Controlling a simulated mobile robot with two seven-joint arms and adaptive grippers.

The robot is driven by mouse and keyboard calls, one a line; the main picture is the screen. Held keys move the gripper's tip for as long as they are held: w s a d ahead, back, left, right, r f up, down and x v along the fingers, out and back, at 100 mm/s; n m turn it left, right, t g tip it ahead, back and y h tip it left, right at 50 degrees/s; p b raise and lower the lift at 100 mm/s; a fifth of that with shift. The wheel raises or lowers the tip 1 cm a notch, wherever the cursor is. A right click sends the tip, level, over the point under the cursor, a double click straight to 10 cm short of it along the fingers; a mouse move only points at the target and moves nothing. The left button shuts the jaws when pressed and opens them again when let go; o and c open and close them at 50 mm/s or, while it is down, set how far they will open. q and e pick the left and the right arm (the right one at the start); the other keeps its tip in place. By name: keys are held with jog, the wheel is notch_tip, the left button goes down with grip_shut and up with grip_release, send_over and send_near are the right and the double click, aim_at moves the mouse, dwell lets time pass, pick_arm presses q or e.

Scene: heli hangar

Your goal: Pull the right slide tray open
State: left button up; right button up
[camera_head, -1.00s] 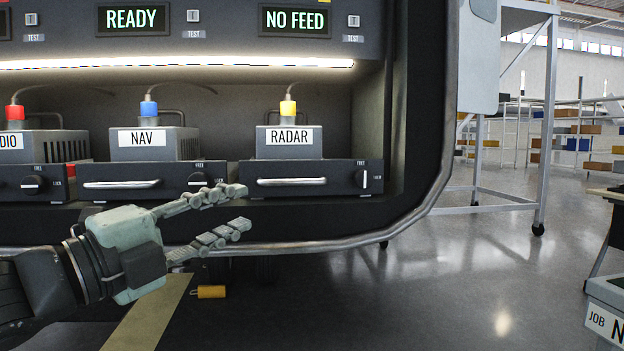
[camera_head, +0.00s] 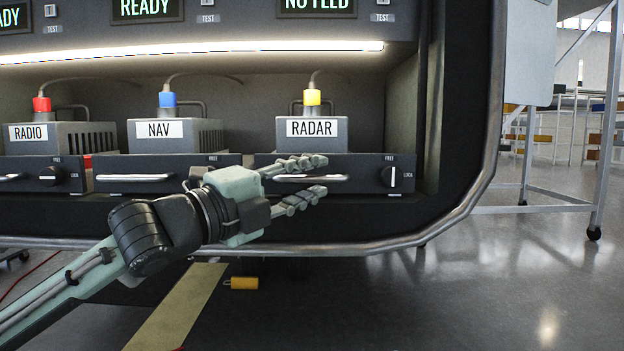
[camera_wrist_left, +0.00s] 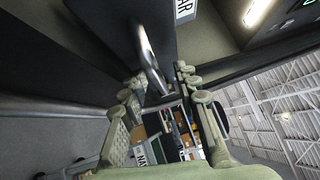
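The right slide tray (camera_head: 352,172) is a dark drawer under the unit labelled RADAR (camera_head: 312,134). Its front looks flush with its neighbour's. Its silver bar handle (camera_head: 335,178) also shows in the left wrist view (camera_wrist_left: 148,52). The tray's knob (camera_head: 391,177) has its white mark upright, toward FREE. My left gripper (camera_head: 321,176) is open in front of the tray, one finger above and one below the handle in the head view. In the wrist view the handle's end lies between the fingers; contact is not clear. My right gripper is not in view.
The NAV tray (camera_head: 215,176) and the RADIO tray (camera_head: 72,178) sit to the left. A curved metal rail (camera_head: 400,243) runs below the trays. A yellow cylinder (camera_head: 244,283) is below, near the floor strip. Open floor and a metal frame (camera_head: 608,130) are at right.

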pick_arm(q)
jog(key=shift+w+d, duration=0.2)
grip_shut()
dwell(0.4)
